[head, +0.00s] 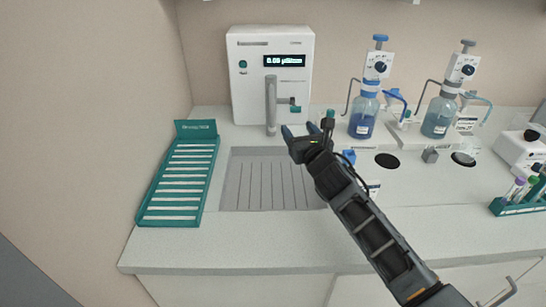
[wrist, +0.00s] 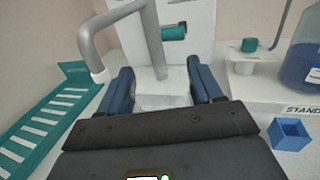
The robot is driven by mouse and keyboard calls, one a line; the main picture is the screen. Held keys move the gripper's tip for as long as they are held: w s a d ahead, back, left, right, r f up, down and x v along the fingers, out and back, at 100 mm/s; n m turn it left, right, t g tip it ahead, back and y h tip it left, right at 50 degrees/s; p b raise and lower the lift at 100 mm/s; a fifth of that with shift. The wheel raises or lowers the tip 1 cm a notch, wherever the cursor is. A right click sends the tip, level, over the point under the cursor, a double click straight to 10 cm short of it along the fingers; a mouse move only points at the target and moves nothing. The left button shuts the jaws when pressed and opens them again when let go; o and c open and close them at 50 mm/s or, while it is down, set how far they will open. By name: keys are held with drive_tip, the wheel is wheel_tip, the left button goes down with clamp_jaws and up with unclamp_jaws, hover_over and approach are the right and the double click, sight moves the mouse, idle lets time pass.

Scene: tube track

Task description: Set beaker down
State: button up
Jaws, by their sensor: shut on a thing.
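My gripper (head: 307,130) is above the back of the sunken drain area, in front of the white water dispenser (head: 248,98). In the wrist view my gripper (wrist: 160,74) has its two blue fingers apart, one on each side of a clear, pale beaker (wrist: 162,86), and is shut on it. The beaker's lower part is hidden behind the dark gripper body. In the head view I cannot make the beaker out. The dispenser's grey spout (wrist: 97,60) hangs to the left of the beaker in the wrist view; its teal knob (wrist: 174,33) is behind.
The grooved drain area (head: 262,185) lies below my gripper. A teal rack (head: 178,180) is to its left. Blue-liquid bottles (head: 362,120) (head: 438,118) stand on the right, with a small blue holder (wrist: 290,134) nearer. The front counter strip (head: 240,250) is clear.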

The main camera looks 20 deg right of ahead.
drive_tip(key=shift+w+a+f+b, duration=0.45)
drive_tip(key=shift+a+f, duration=0.65)
drive_tip(key=shift+f, duration=0.3)
drive_tip(key=shift+w+a+f+b, duration=0.4)
drive_tip(key=shift+a+f, duration=0.75)
drive_tip(key=shift+f, duration=0.2)
drive_tip(key=shift+w+a+f+b, duration=0.45)
drive_tip(key=shift+a+f, duration=0.65)
drive_tip(key=shift+f, duration=0.3)
drive_tip(key=shift+f, duration=0.1)
drive_tip(key=shift+f+b, duration=0.35)
drive_tip(key=shift+b, duration=0.1)
drive_tip(key=shift+f, duration=0.2)
drive_tip(key=shift+s, duration=0.1)
